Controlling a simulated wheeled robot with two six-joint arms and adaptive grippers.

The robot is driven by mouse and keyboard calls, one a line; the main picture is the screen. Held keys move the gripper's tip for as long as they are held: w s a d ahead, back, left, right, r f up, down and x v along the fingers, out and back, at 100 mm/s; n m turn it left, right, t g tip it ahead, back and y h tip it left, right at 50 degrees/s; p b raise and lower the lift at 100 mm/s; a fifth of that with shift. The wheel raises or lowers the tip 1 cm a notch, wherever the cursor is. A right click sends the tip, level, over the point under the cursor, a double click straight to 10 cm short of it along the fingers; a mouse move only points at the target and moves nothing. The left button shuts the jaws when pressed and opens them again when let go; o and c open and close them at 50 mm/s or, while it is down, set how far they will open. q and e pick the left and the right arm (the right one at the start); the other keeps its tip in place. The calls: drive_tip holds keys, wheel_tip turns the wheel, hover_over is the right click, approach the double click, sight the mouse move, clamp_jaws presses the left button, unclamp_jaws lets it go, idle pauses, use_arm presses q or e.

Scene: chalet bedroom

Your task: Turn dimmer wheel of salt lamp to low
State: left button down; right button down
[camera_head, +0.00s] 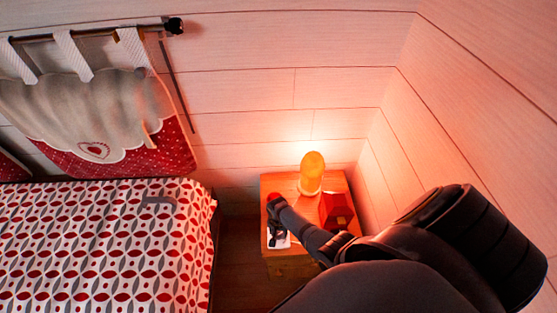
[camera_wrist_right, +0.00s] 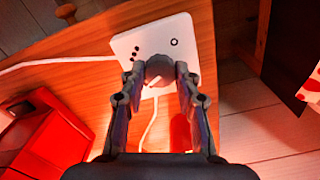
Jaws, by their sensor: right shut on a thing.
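The salt lamp (camera_head: 312,175) glows bright orange at the back of the wooden nightstand (camera_head: 280,184). Its white dimmer box (camera_wrist_right: 184,30) lies flat near the nightstand's edge, with a cord at its left and another below. The box carries a small ring at the right and several dark dots at the left. The round grey dimmer wheel (camera_wrist_right: 158,66) has a light pointer line towards its lower side. My right gripper (camera_wrist_right: 159,74) is shut on the wheel from both sides; in the head view the gripper (camera_head: 276,228) largely hides box and wheel. My left gripper is not in view.
A red box-like object (camera_head: 337,210) stands on the nightstand beside my right arm; it also shows in the wrist view (camera_wrist_right: 50,140). The bed (camera_head: 100,245) is at the left. Plank walls close off the back and right.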

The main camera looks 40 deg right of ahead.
sight(279, 235)
drive_tip(key=n, duration=0.5)
drive_tip(key=shift+n+p, duration=0.3)
drive_tip(key=shift+p, duration=0.1)
drive_tip(key=n, duration=0.5)
drive_tip(key=shift+p, duration=0.3)
drive_tip(key=n, duration=0.5)
drive_tip(key=shift+n, duration=0.4)
drive_tip(key=n, duration=0.4)
drive_tip(key=shift+n, duration=0.7)
drive_tip(key=c, duration=1)
unclamp_jaws()
drive_tip(key=shift+o, duration=0.2)
drive_tip(key=shift+r, duration=0.1)
wheel_tip(279, 235, up, 12)
